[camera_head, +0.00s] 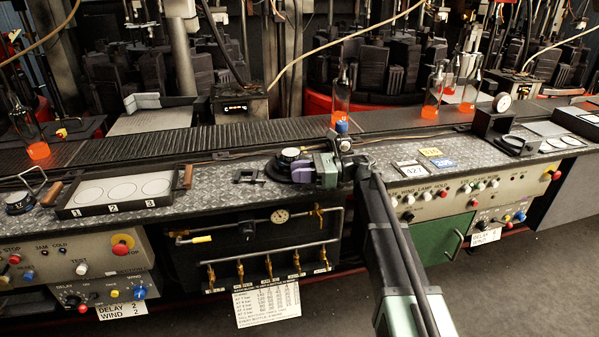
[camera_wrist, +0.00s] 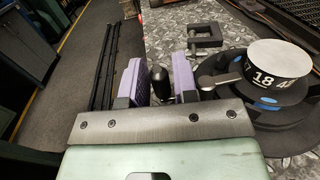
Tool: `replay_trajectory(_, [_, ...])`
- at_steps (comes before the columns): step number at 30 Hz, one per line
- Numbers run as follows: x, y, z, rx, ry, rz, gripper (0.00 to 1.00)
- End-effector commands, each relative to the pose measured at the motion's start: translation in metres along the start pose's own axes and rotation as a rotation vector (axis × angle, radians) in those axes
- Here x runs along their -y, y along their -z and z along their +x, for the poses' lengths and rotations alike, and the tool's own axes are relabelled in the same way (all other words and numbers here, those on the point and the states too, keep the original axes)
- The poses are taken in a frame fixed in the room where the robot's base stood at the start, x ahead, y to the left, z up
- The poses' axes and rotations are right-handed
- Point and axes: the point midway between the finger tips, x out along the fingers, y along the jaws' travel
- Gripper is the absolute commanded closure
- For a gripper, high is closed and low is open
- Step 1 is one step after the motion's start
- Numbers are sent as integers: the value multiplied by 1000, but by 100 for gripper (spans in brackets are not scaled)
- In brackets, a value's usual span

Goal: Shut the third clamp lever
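My gripper (camera_head: 322,168) is low over the middle of the bench, at a dark round clamp base with a white-topped drum (camera_head: 291,154). In the wrist view the drum (camera_wrist: 265,62) shows 18 on its dark side. A silver lever arm (camera_wrist: 214,82) runs left from the drum and passes behind my right finger. A black knob (camera_wrist: 162,84) stands upright between my two purple finger pads (camera_wrist: 161,80). No label shows which clamp is the third.
A square metal bracket (camera_wrist: 206,38) lies beyond the fingers. A similar clamp drum (camera_head: 19,198) is at the far left, and another round fixture (camera_head: 514,143) is at the right. Orange-glowing bottles (camera_head: 341,95) stand along the conveyor (camera_head: 230,143). A three-circle tray (camera_head: 75,211) sits left.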

Motion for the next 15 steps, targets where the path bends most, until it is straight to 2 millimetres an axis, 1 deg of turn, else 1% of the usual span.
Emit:
replay_trajectory(2, [0,0,-1,0,0,0,73])
replay_trajectory(5, [0,0,-11,0,2,0,73])
replay_trajectory(12, [1,0,-60,0,3,0,73])
replay_trajectory(15, [1,0,-72,0,1,0,73])
